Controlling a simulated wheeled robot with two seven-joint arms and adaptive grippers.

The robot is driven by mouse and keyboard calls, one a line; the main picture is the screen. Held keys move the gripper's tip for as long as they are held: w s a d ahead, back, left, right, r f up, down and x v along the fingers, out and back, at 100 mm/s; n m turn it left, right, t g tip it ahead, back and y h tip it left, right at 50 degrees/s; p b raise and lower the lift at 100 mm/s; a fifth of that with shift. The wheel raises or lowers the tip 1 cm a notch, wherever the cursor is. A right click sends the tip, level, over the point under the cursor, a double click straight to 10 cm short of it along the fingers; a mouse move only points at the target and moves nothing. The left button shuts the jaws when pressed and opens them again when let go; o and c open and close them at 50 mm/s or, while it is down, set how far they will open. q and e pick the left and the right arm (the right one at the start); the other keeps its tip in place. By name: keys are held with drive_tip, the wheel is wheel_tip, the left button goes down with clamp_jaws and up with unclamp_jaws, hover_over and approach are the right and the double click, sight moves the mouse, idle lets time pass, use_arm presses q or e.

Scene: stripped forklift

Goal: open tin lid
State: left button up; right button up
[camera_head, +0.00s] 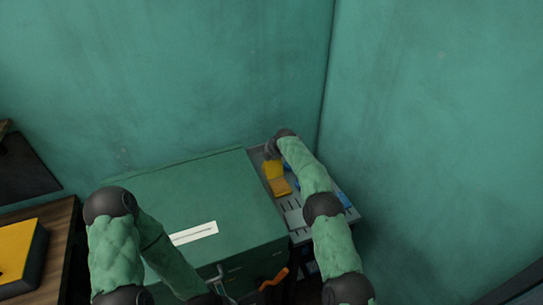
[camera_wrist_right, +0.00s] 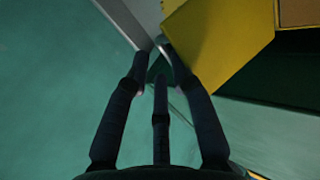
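A small yellow tin (camera_head: 280,187) sits on a grey slotted surface behind and right of the big green box. Its yellow lid (camera_head: 273,169) stands raised at the tin's back edge. In the right wrist view the lid (camera_wrist_right: 222,38) is a large tilted yellow plate, with part of the tin (camera_wrist_right: 297,12) at the top right. My right gripper (camera_head: 270,152) is at the far side of the lid, small and partly hidden by its wrist. In its wrist view its fingers (camera_wrist_right: 154,50) are apart, with the right fingertip beside the lid's edge; contact is unclear.
The big green box (camera_head: 200,200) with a white label stands left of the tin. The grey slotted surface (camera_head: 293,217) holds blue items (camera_head: 344,199). An orange handle (camera_head: 273,280) is in front. Green walls close off the back and right.

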drive_tip(key=o, duration=0.3)
drive_tip(key=shift+w+a+f, duration=0.4)
drive_tip(key=shift+a, duration=0.15)
drive_tip(key=shift+o, duration=0.4)
drive_tip(key=shift+f+t, duration=0.15)
drive_tip(key=shift+t, duration=0.15)
drive_tip(key=shift+o, duration=0.2)
drive_tip(key=shift+s+d+f, duration=0.1)
drive_tip(key=shift+c, duration=0.4)
drive_tip(key=shift+s+d+r, duration=0.25)
drive_tip(key=shift+s+r, duration=0.1)
drive_tip(key=shift+r, duration=0.25)
drive_tip(key=c, duration=0.3)
drive_tip(key=shift+r, duration=1.2)
drive_tip(key=shift+c, duration=0.2)
wheel_tip(320, 180, up, 7)
hover_over(274, 171)
drive_tip(key=shift+v, duration=1.15)
drive_tip(key=shift+s+d+f, duration=0.1)
drive_tip(key=shift+f, duration=0.05)
